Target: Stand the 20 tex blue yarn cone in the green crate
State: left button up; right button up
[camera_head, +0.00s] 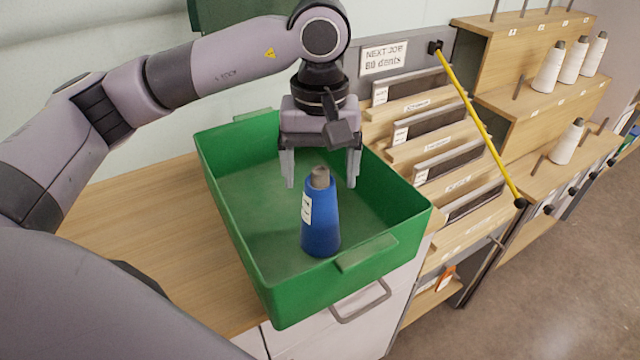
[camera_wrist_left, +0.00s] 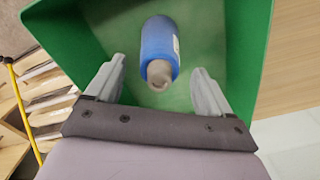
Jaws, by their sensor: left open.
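The blue yarn cone (camera_head: 321,222) stands upright inside the green crate (camera_head: 234,225), towards its front wall. It has a grey tip and a white label, whose text is too small to read. My left gripper (camera_head: 320,184) is open above the crate, its fingers apart and pointing down near the cone's tip. In the left wrist view the cone (camera_wrist_left: 157,48) shows between and beyond the open fingers (camera_wrist_left: 158,85), with no finger touching it. My right gripper is not in view.
The crate sits on a wooden worktop (camera_head: 150,270). To the right are slotted racks (camera_head: 425,140), a slanted yellow rod (camera_head: 478,125) with black ends, and shelves with several white cones (camera_head: 550,68). The crate floor around the blue cone is clear.

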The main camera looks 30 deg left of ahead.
pick_arm(q)
notch_tip(320, 180, up, 9)
jog(key=shift+f, duration=0.1)
dwell(0.7)
